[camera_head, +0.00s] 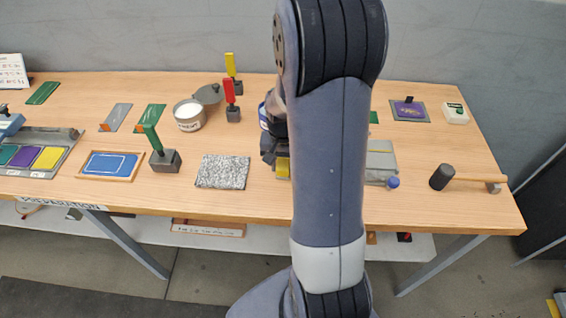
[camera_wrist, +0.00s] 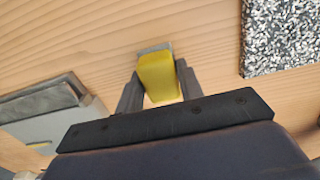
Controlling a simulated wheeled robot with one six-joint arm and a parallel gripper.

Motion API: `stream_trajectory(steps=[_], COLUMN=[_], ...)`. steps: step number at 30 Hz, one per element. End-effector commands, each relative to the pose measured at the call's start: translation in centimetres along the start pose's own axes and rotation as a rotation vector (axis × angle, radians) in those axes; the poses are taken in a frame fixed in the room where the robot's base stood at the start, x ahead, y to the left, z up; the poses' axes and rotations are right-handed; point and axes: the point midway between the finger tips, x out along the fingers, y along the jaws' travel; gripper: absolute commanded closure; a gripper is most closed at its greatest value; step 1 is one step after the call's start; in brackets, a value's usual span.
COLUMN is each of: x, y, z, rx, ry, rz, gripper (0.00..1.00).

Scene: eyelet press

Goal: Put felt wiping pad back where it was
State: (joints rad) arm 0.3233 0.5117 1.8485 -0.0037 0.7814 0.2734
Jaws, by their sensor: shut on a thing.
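My gripper (camera_wrist: 160,82) is shut on a yellow block with a grey end, likely the felt wiping pad (camera_wrist: 160,76). The block sits between the two dark fingers, its grey end at the far side, close over bare wood. I cannot tell whether it touches the table. In the head view a bit of the yellow block (camera_head: 282,168) shows beside my dark gripper (camera_head: 272,152), and my arm covers much of that area.
A speckled grey slab (camera_head: 222,171) lies left of my gripper, with bare wood between. A grey flat case (camera_head: 380,160) stands to the right, partly behind my arm.

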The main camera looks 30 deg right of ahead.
Motion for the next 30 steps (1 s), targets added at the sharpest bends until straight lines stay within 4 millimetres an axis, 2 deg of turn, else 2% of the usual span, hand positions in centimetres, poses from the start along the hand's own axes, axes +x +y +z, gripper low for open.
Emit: stream_trajectory(steps=[5,6,13,23,26,30], x=[0.4,0.4,0.3,-0.1,-0.9,-3.4], y=[0.0,0.0,0.0,0.0,0.0,0.0], z=[0.0,0.0,0.0,0.0,-0.1,-0.1], rx=[0.0,0.0,0.0,0.0,0.0,0.0], ry=[0.0,0.0,0.0,0.0,0.002,0.007], rz=[0.0,0.0,0.0,0.0,-0.001,-0.002], gripper=[0.86,0.63,0.44,0.43,0.43,0.43])
